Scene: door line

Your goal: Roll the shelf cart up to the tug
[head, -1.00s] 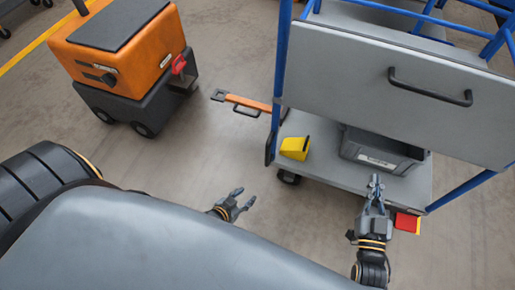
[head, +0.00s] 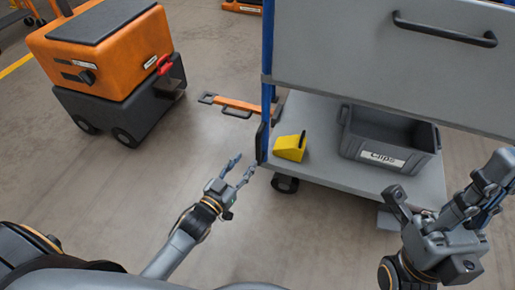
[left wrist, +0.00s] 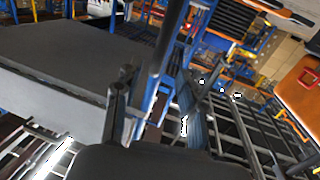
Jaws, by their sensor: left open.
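The shelf cart (head: 335,182) has grey decks and blue posts. A black handle (head: 445,30) is on its upper grey panel. An orange drawbar (head: 236,104) sticks out left from it toward the tug, its end apart from the tug. The orange and dark grey tug (head: 100,62) stands at upper left, with a red lever (head: 163,64) on the side facing the cart. My left gripper (head: 241,166) is open and empty, just left of the cart's near left corner. My right gripper (head: 490,178) is at right in front of the cart; its fingers overlap in view.
A yellow wedge (head: 290,148) and a grey bin (head: 385,140) with a label lie on the lower deck. A black caster (head: 285,184) shows under the corner. The floor between tug and cart is clear. The left wrist view is cluttered with racks and rails.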

